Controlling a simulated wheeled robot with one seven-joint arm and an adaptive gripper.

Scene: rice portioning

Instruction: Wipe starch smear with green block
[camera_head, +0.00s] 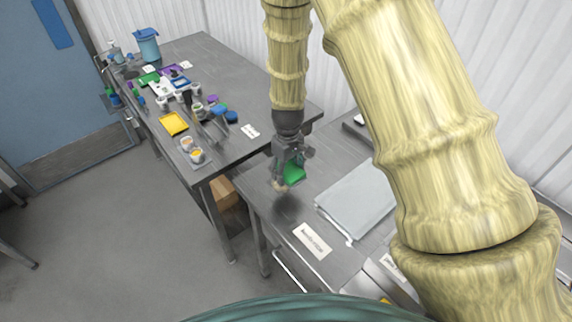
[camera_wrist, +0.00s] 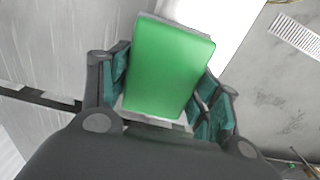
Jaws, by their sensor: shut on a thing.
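The green block (camera_wrist: 168,68) fills the space between the two fingers of my gripper (camera_wrist: 165,100) in the wrist view. My gripper (camera_head: 287,172) is shut on it. In the head view the green block (camera_head: 294,173) shows partly behind the fingers, over the near grey worktop (camera_head: 258,186). A dark patch (camera_head: 290,207) lies on the worktop just in front of the gripper. I cannot tell whether it is a shadow or a smear. No starch smear can be made out clearly. Whether the block touches the worktop cannot be told.
A light grey flat slab (camera_head: 357,198) lies right of my gripper. A white label card (camera_head: 312,241) lies near the front edge. The far table (camera_head: 228,152) holds a yellow tray (camera_head: 173,124), cups (camera_head: 197,156) and a blue bucket (camera_head: 147,45). A cardboard box (camera_head: 222,192) sits below.

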